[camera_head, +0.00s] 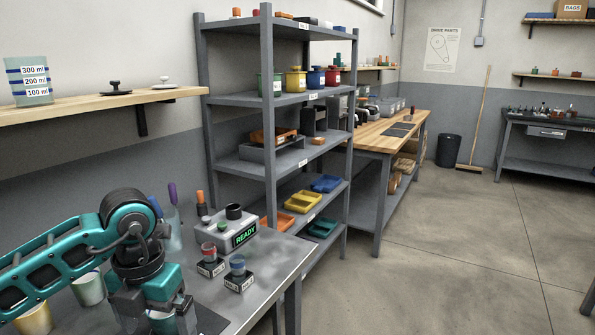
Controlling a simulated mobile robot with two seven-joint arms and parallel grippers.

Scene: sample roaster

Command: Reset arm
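My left arm comes in from the left over the grey metal table (262,283). My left gripper (155,310) points down near the table's front, at the bottom of the picture. Its dark fingers look spread apart, and I see nothing clearly held between them. The lower fingertips are partly cut off by the frame edge. My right gripper is not in view.
Pale cups (88,288) stand left of the gripper. A grey box reading READY (226,232) and small containers on labelled blocks, red-topped (209,257) and blue-topped (238,268), stand right. A shelf rack (270,160) rises behind. Open floor (430,270) lies right.

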